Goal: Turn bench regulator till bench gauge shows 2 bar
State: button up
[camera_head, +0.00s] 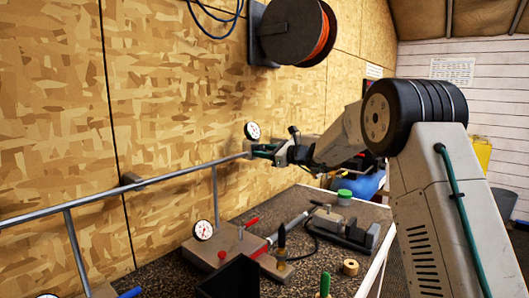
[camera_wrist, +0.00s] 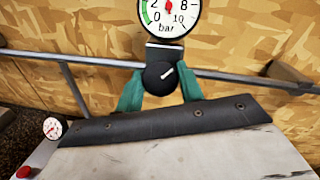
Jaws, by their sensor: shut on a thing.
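My gripper (camera_wrist: 160,88) has its green fingers shut on a black knob (camera_wrist: 158,80) with a white pointer mark tilted to the upper right. The knob is on a regulator on the rail, just below a round white gauge (camera_wrist: 178,26) marked in bar. The gauge's top is cut off in the wrist view; its red hub shows, but I cannot read the needle. In the head view the gauge (camera_head: 253,130) stands above my gripper (camera_head: 262,150), too small to read. The knob is hidden there.
A metal rail (camera_head: 100,193) runs along the chipboard wall. Below, the bench holds another gauge (camera_head: 203,230) on a block, a vise-like tool (camera_head: 345,230), a green-lidded jar (camera_head: 344,196) and several small tools. A hose reel (camera_head: 293,30) hangs above.

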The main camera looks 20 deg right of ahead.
jog(key=o, duration=1)
jog(key=shift+d, duration=0.1)
jog(key=v, duration=0.7)
jog(key=shift+s+d, duration=0.25)
